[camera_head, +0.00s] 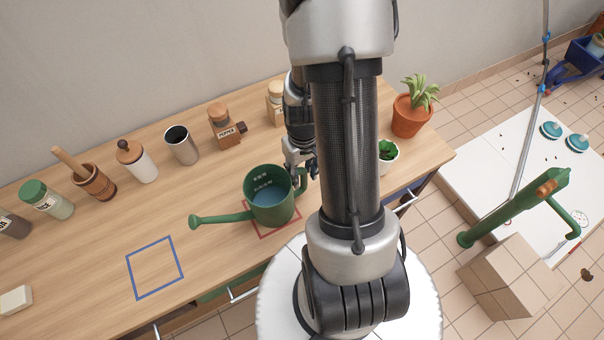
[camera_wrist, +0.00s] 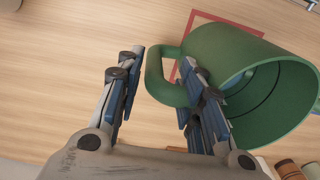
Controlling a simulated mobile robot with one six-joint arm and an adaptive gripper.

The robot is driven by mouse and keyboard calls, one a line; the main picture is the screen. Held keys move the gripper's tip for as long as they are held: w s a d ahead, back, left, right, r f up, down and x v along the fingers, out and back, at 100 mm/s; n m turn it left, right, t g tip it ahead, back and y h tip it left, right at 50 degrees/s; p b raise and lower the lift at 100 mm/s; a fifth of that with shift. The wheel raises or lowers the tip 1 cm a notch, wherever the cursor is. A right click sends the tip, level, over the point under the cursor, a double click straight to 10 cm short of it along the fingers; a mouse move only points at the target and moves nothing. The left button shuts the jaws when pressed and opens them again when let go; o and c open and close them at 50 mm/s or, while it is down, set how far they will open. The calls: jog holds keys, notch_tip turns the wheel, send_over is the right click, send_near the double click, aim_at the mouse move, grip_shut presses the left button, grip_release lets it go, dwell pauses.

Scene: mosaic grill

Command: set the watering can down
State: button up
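The green watering can (camera_head: 268,205) stands upright on the wooden table, over the red square outline (camera_head: 262,232), its spout pointing left. Water shows inside it. In the wrist view the can (camera_wrist: 235,50) is at the right, with its loop handle (camera_wrist: 157,75) toward my gripper (camera_wrist: 160,62). The fingers are spread: the right one reaches into the handle loop, the left one is outside with a clear gap. In the head view my gripper (camera_head: 302,168) is at the can's handle side, partly hidden by my arm.
A blue square outline (camera_head: 155,267) lies on bare table to the left. A small potted plant (camera_head: 386,153) and terracotta pot (camera_head: 409,117) stand at the right.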

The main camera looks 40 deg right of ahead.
notch_tip(320, 180, up, 9)
jog(key=p, duration=0.3)
jog(key=shift+r, duration=0.1)
jog(key=s+a+r+n+t, duration=0.1)
jog(key=s+a+r+t, duration=0.1)
jog(key=a+r, duration=0.7)
jog(key=s+a+r+n+t, duration=0.2)
jog(key=s+a+r, duration=0.2)
jog(key=a+r, duration=0.5)
notch_tip(320, 180, up, 5)
jog(key=shift+s+f+t, duration=0.1)
jog(key=shift+s+t, duration=0.05)
jog(key=shift+t, duration=0.15)
